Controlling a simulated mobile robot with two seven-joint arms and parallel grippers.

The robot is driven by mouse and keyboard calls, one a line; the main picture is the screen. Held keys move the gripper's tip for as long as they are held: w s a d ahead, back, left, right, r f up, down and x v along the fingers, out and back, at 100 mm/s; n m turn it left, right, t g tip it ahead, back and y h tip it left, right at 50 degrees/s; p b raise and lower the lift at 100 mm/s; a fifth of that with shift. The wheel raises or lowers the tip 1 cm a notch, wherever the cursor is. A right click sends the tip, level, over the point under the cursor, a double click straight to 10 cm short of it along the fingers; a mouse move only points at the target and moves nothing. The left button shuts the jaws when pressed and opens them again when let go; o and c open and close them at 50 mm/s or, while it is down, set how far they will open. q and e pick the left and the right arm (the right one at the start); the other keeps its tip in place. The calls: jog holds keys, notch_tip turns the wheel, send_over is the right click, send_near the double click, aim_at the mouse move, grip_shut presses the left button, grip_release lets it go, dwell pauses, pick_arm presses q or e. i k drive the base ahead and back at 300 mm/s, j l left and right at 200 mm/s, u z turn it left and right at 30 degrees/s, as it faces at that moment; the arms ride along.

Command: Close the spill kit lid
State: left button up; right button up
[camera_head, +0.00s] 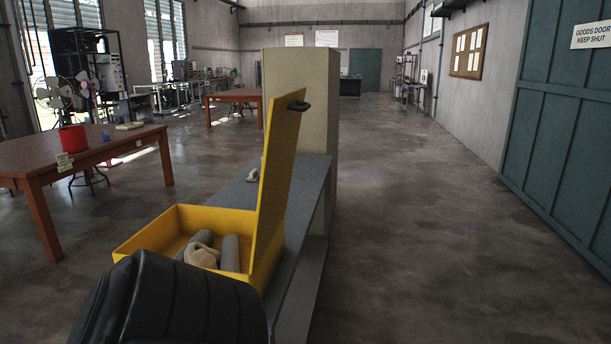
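The yellow spill kit box (178,216) sits on a grey bench straight ahead, with grey rolls (230,253) and a pale cloth-like bundle (201,256) inside. Its yellow lid (277,165) stands open, nearly upright and hinged along the box's right side. A dark handle (299,106) sticks out near the lid's top edge. A dark, rounded part, probably of my own arm, fills the bottom of the view and hides the box's near corner. Neither gripper's fingers show.
The grey bench (302,205) runs away from me and ends by a beige pillar (318,95). A small pale object (253,175) lies on it behind the lid. A brown table (110,150) with a red bucket (73,139) stands at left. The floor on the right is clear.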

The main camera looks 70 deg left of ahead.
aim_at(285, 109)
jog(key=i+u, duration=0.15)
jog(key=u, duration=2.25)
